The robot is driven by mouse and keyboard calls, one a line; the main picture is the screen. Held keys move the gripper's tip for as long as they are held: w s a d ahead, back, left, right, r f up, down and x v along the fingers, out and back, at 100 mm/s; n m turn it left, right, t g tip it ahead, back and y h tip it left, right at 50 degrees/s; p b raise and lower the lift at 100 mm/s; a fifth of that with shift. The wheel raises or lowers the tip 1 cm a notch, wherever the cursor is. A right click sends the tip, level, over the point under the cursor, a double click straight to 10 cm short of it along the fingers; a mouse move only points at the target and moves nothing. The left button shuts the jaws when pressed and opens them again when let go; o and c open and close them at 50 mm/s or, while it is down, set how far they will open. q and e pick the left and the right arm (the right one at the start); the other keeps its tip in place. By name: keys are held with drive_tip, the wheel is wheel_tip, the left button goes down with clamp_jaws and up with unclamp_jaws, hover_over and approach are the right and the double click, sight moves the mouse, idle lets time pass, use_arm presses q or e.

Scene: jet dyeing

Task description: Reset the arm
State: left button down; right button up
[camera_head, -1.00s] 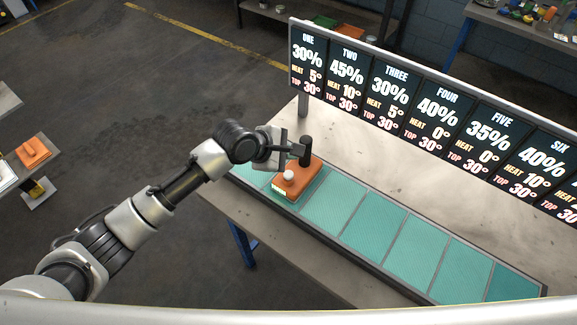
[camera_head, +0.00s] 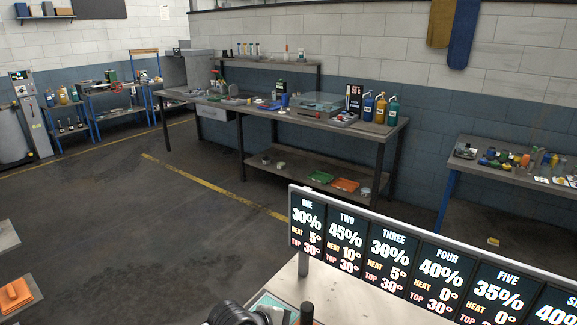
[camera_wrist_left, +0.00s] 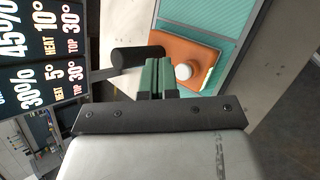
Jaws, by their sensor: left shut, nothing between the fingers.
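My left gripper (camera_wrist_left: 158,78) is shut and empty in the left wrist view, its green fingertips together. Just beyond them is an orange block (camera_wrist_left: 190,62) with a white round knob (camera_wrist_left: 183,72), lying on a teal panel (camera_wrist_left: 195,15). A black cylinder (camera_wrist_left: 138,60) stands beside the fingers; whether they touch it I cannot tell. In the head view only the dark wrist of my left arm shows at the bottom edge, beside a black upright post (camera_head: 306,312). My right gripper is in neither view.
A sign board (camera_head: 425,262) with percentages stands at the table's far edge. Behind it are a long workbench (camera_head: 300,116) with bottles and a side table (camera_head: 520,172) with small items. Another orange item (camera_head: 15,296) lies at the lower left. The floor between is clear.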

use_arm(q)
drive_tip(key=s+a+f+m+y, duration=0.2)
drive_tip(key=s+a+m+y, duration=0.2)
drive_tip(key=s+a+m, duration=0.7)
drive_tip(key=s+a+f+m+y, duration=0.1)
drive_tip(key=s+a+m+y, duration=0.3)
drive_tip(key=s+a, duration=0.85)
drive_tip(key=s+d+f+g+b, duration=0.1)
drive_tip(key=s+f+b, duration=0.1)
drive_tip(key=f, duration=1.4)
drive_tip(key=s+d+f+g+b, duration=0.1)
drive_tip(key=s+d+f+b, duration=0.1)
drive_tip(key=f, duration=1.4)
drive_tip(key=s+a+f+g+b, duration=0.1)
drive_tip(key=s+a+f+b, duration=0.2)
drive_tip(key=s+f, duration=1.2)
wheel_tip(320, 180, down, 2)
drive_tip(key=shift+s+f+m, duration=0.15)
drive_tip(key=shift+s+m, duration=0.15)
drive_tip(key=shift+s, duration=0.1)
